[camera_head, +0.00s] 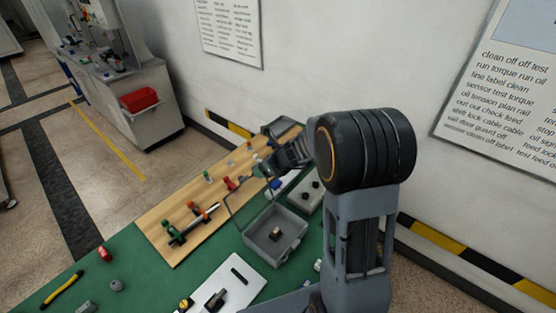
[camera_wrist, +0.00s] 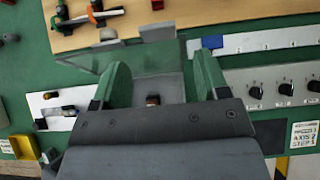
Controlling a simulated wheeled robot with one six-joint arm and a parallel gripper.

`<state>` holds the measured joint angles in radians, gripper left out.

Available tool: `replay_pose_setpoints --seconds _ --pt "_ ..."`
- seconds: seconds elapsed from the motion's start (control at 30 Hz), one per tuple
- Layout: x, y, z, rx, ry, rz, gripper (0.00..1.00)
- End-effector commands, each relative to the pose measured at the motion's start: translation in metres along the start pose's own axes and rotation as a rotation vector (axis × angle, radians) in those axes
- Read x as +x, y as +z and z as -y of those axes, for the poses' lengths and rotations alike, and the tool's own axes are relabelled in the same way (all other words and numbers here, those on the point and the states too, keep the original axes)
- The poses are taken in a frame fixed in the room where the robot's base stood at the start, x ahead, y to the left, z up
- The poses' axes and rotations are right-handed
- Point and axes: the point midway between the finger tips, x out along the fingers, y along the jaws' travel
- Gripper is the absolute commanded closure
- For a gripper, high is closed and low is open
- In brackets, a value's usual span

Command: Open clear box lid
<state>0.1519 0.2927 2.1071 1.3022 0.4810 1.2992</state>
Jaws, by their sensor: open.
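The clear box (camera_head: 290,238) is a grey open-topped tray on the green table in the head view. A small brown and dark block (camera_head: 275,233) lies inside; the block also shows in the wrist view (camera_wrist: 152,100). The box's see-through lid (camera_head: 244,206) stands raised and tilted at the side toward the wooden board. My gripper (camera_head: 268,174) is above the box's far side, near the lid's upper edge. In the wrist view its green-padded fingers (camera_wrist: 160,62) are wide apart with nothing gripped. Whether a finger touches the lid I cannot tell.
A wooden board (camera_head: 180,208) with clamps and coloured parts lies beside the box. A grey panel with black knobs (camera_head: 303,195) stands behind it, and a white plate (camera_head: 238,268) lies in front. Small loose parts dot the green table (camera_head: 135,265). A wall stands behind.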

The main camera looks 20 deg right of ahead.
Motion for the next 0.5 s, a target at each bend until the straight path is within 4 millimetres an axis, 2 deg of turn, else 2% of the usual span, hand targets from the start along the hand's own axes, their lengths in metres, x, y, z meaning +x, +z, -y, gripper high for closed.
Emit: replay_pose_setpoints --seconds 0.03,0.3,0.5 --pt "-0.012 0.001 0.001 -0.001 -0.004 0.002 0.32" --pt "-0.068 0.001 0.001 0.0 -0.006 0.002 0.32" --pt "-0.098 0.001 0.001 0.0 -0.005 0.002 0.32"
